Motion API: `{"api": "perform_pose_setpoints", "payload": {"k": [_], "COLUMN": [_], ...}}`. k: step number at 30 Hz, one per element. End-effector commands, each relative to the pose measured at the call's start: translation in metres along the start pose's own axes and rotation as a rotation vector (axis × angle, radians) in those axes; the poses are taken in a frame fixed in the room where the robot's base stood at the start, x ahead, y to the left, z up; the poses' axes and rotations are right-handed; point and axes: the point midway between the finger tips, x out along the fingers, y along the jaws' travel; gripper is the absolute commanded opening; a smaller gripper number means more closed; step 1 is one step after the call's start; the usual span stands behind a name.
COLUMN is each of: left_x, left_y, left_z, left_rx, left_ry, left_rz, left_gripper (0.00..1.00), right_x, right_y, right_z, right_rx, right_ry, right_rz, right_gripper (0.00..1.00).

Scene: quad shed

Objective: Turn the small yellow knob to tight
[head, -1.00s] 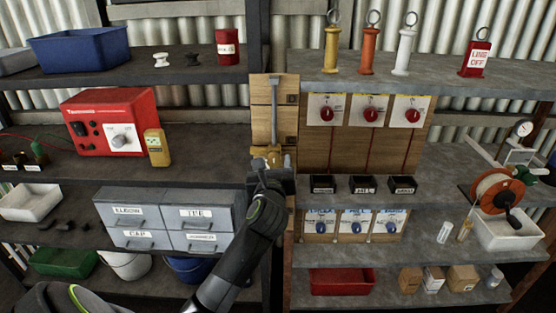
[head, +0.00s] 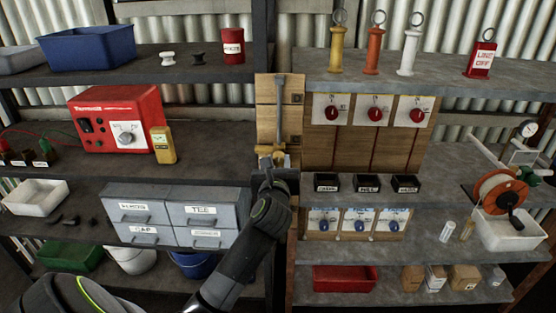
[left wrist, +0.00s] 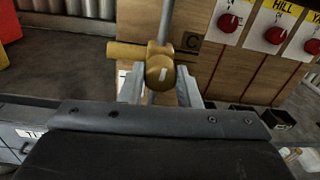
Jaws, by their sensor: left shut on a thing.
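The small yellow knob (left wrist: 160,72) sits on a brass-coloured fitting with a vertical grey pipe, on a wooden board (head: 266,105). A white mark on the knob's face points nearly straight up, leaning slightly right, in the left wrist view. My left gripper (left wrist: 160,88) is shut on the knob, one finger on each side. In the head view the left gripper (head: 275,165) covers most of the knob. My right gripper is not in view.
Right of the knob is a board with red knobs (head: 375,114) and black bins (head: 366,183) below. Grey drawers (head: 204,214) and a red box (head: 117,120) with a yellow meter (head: 163,145) stand to the left. A hose reel (head: 497,190) is at far right.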

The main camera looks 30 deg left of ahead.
Motion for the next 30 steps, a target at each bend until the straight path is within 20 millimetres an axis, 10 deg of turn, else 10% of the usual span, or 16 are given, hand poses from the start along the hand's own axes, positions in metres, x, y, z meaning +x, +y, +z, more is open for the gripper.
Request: {"api": "perform_pose_setpoints", "payload": {"k": [30], "left_x": [0.0], "left_y": [-0.002], "left_z": [0.008], "left_rx": [0.911], "left_ry": [0.027], "left_rz": [0.002], "left_gripper": [0.07], "right_x": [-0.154], "right_y": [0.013], "right_z": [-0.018], "right_rx": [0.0], "right_ry": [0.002], "right_rz": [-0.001], "right_gripper": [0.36]}}
